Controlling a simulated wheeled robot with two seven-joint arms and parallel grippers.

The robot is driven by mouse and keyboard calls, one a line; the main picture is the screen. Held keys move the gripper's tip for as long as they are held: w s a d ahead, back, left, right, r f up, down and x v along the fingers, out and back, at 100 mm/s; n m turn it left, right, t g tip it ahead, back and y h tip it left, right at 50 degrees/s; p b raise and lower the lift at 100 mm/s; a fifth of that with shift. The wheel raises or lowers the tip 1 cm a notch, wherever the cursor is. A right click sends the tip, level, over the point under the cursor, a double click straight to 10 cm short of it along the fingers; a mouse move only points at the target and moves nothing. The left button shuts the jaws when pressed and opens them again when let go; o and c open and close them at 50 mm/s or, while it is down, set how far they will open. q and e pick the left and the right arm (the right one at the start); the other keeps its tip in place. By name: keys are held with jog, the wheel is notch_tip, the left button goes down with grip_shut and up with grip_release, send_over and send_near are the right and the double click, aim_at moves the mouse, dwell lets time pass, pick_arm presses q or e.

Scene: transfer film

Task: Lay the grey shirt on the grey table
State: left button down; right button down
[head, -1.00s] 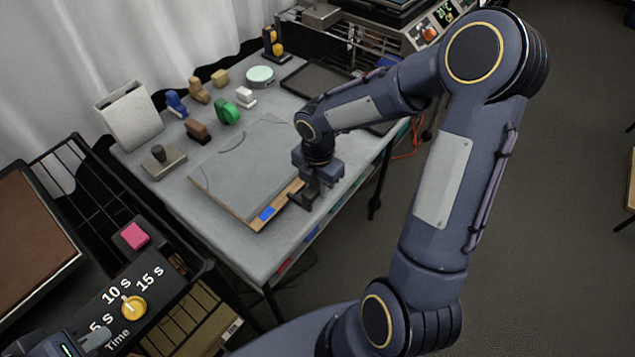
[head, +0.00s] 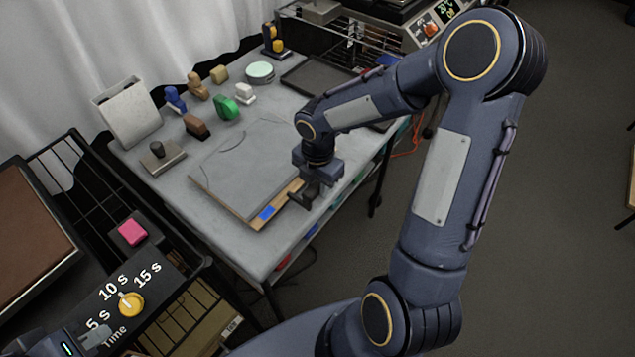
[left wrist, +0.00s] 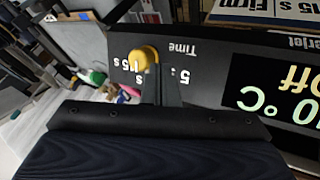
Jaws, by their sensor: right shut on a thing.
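The grey shirt (head: 245,165) is a flat grey panel with curved outlines, lying flat over the grey table (head: 190,215). A tan edge with a blue patch (head: 267,212) shows along its near right side. My right gripper (head: 303,196) is at the shirt's right edge, low over the table, and shut on it; the fingers' contact is partly hidden. My left gripper (head: 95,337) is at the lower left, by the timer knob (head: 131,304). In the left wrist view its fingers (left wrist: 158,85) look closed together and empty, in front of the yellow knob (left wrist: 142,58).
Small coloured objects, including a green roll (head: 225,108), stand along the table's back. A white holder (head: 128,113) and a grey block with a knob (head: 162,156) stand at the left. A dark tray (head: 315,78) lies at the far end. The table's near corner is clear.

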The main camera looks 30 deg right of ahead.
jog(key=shift+f, duration=0.25)
jog(key=c, duration=1.1)
grip_release()
jog(key=shift+o, duration=0.2)
jog(key=shift+r, duration=0.1)
notch_tip(320, 180, up, 8)
jog(key=shift+f+p, duration=0.2)
jog(key=shift+p, duration=0.2)
jog(key=shift+r, duration=0.1)
